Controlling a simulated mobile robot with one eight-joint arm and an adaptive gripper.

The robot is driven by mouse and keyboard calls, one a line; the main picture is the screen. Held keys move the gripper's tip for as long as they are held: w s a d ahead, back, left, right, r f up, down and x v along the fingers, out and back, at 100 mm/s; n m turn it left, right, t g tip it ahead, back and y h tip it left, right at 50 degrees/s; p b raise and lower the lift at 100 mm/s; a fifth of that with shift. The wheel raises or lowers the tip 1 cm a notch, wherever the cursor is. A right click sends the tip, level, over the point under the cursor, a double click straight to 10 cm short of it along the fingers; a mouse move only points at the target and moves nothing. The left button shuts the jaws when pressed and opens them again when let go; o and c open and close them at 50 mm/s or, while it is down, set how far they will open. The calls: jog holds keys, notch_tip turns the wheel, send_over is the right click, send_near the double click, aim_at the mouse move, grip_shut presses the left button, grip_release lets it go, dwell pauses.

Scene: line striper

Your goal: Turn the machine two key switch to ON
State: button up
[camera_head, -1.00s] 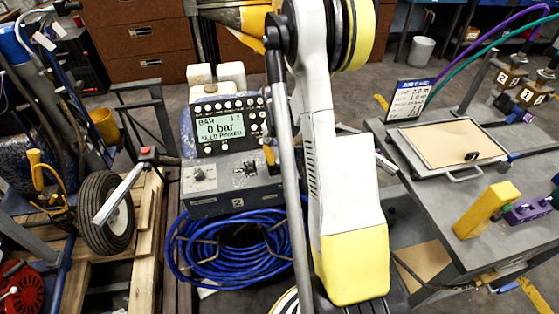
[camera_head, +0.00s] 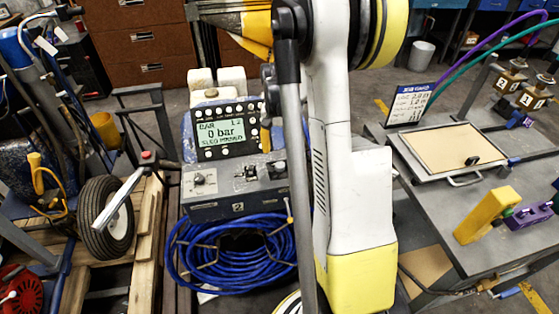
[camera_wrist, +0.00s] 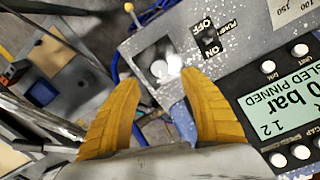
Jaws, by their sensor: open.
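Machine two is a grey control box (camera_head: 235,207) marked 2, under a display reading 0 bar. A black switch (camera_wrist: 212,45) lettered OFF, ON and PUMP sits on its panel in the wrist view; I cannot tell its exact setting. It also shows small in the head view (camera_head: 250,171). In that view the fingertips lie just below the recess, with the switch beyond the right fingertip. Contact is not visible.
A coiled blue hose (camera_head: 235,250) lies below the box. A wheel (camera_head: 105,217) and pallet stand left. At right, a grey bench (camera_head: 430,185) carries a tray, a yellow block (camera_head: 487,214) and a purple part. My arm hides the area right of the box.

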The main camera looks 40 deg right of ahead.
aim_at(278, 165)
notch_tip(278, 165, up, 4)
jog(key=shift+r, duration=0.25)
jog(key=shift+a, duration=0.1)
dwell(0.4)
jog(key=a+r+n+t, duration=0.2)
jog(key=a+r+n, duration=0.1)
jog(key=a+r, duration=0.55)
jog(key=s+a+r+n+t, duration=0.1)
jog(key=s+a+n+t, duration=0.1)
jog(key=s+a, duration=0.4)
jog(key=s+a+r+n+t, duration=0.1)
jog(key=s+a+n+t, duration=0.2)
jog(key=a, duration=1.1)
jog(key=s+n, duration=0.2)
jog(key=s, duration=0.1)
jog(key=shift+a+r+n+t, duration=0.2)
jog(key=shift+r+n+t, duration=0.1)
jog(key=shift+r, duration=0.05)
